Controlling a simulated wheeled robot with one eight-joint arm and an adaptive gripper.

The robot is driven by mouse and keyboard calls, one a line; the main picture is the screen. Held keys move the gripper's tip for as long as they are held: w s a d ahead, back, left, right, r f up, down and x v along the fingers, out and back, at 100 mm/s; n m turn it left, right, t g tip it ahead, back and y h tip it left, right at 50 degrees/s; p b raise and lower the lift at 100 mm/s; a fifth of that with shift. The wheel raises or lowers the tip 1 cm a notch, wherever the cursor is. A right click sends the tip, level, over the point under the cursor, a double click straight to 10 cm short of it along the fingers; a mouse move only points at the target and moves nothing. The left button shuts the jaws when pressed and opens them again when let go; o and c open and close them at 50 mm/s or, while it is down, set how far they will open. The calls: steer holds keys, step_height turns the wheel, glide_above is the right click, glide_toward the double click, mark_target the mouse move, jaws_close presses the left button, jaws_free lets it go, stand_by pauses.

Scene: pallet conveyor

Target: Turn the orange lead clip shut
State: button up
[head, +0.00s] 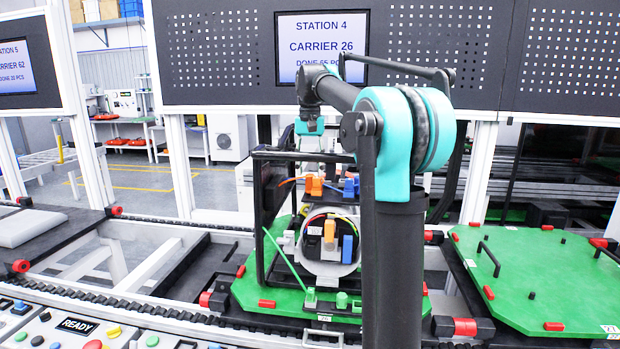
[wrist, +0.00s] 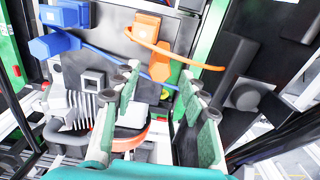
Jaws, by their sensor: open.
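In the head view an orange clip (head: 314,186) with an orange lead sits on the black frame, left of a blue clip (head: 351,187). A lower orange part (head: 329,231) sits in the round grey housing. In the wrist view an orange block (wrist: 147,27) stands near the top, with the orange lead (wrist: 190,62) curving past it.
The green pallet (head: 250,292) carries the black frame (head: 262,215) around the work. A blue block (wrist: 56,45) and a finned grey part (wrist: 85,108) lie left of my fingers. Another green pallet (head: 540,275) stands right. The button panel (head: 75,325) is at front left.

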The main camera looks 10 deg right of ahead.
mark_target(310, 174)
steer(key=shift+f, duration=1.7)
jaws_close()
